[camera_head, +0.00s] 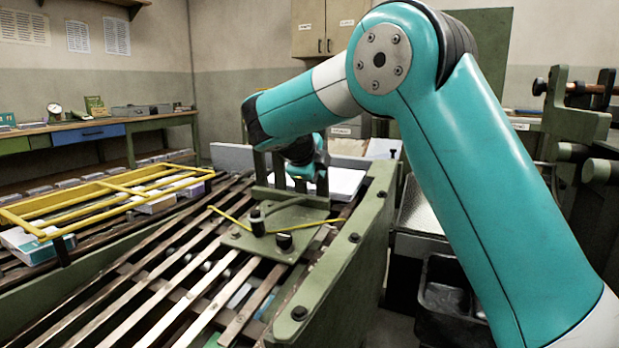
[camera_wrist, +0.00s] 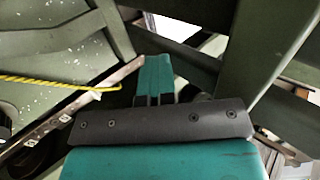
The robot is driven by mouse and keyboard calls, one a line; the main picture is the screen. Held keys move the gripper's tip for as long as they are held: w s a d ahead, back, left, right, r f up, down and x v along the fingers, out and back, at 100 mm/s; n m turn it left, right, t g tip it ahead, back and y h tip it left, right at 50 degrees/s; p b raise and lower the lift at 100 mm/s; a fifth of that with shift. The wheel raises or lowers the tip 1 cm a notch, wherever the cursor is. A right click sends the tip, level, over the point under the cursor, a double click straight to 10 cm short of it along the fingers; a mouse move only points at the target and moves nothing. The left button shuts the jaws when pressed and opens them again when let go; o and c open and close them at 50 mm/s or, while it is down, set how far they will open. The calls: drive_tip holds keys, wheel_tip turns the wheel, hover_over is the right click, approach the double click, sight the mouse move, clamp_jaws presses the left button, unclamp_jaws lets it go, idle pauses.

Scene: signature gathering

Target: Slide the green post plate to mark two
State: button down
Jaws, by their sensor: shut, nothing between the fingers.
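The green post plate (camera_head: 262,240) lies on the slatted bed, against the inner side of the green side rail. It carries short dark posts and a taller green upright frame at its far end. A yellow cord (camera_head: 232,217) runs across it. In the wrist view a speckled green surface (camera_wrist: 55,40), seemingly the plate, fills the upper left, with the cord beside it. My gripper (camera_head: 322,186) is at the plate's far end, behind and partly hidden by the upright. In the wrist view its teal fingers (camera_wrist: 155,75) are together and empty. Contact cannot be told. I cannot make out mark two.
The green side rail (camera_head: 345,262) with dark bolts runs along the right of the wooden slats (camera_head: 165,290). A yellow frame (camera_head: 100,195) lies at the left over white stacks. A black bin (camera_head: 445,295) stands on the right. Workbenches line the back wall.

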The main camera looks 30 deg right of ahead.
drive_tip(key=shift+w+d+r, duration=0.1)
drive_tip(key=shift+d+r, duration=0.05)
drive_tip(key=shift+d, duration=0.15)
drive_tip(key=shift+r, duration=0.1)
drive_tip(key=a+f+p+v, duration=0.1)
drive_tip(key=p+v, duration=0.3)
drive_tip(key=v, duration=1.4)
drive_tip(key=s+a+f+n+g+y, duration=0.25)
drive_tip(key=s+f+n+y, duration=0.2)
drive_tip(key=s+n, duration=0.65)
drive_tip(key=s+a+f+n+g+y, duration=0.1)
drive_tip(key=s+a+f+n+y, duration=0.35)
drive_tip(key=s+n, duration=0.65)
drive_tip(key=s+a+f+n+g+y, duration=0.25)
drive_tip(key=s+f+n, duration=0.4)
drive_tip(key=n, duration=0.75)
wheel_tip(320, 180, up, 30)
drive_tip(key=s+p, duration=0.1)
drive_tip(key=p, duration=2.7)
drive_tip(key=shift+f+y, duration=0.2)
drive_tip(key=shift+y, duration=0.15)
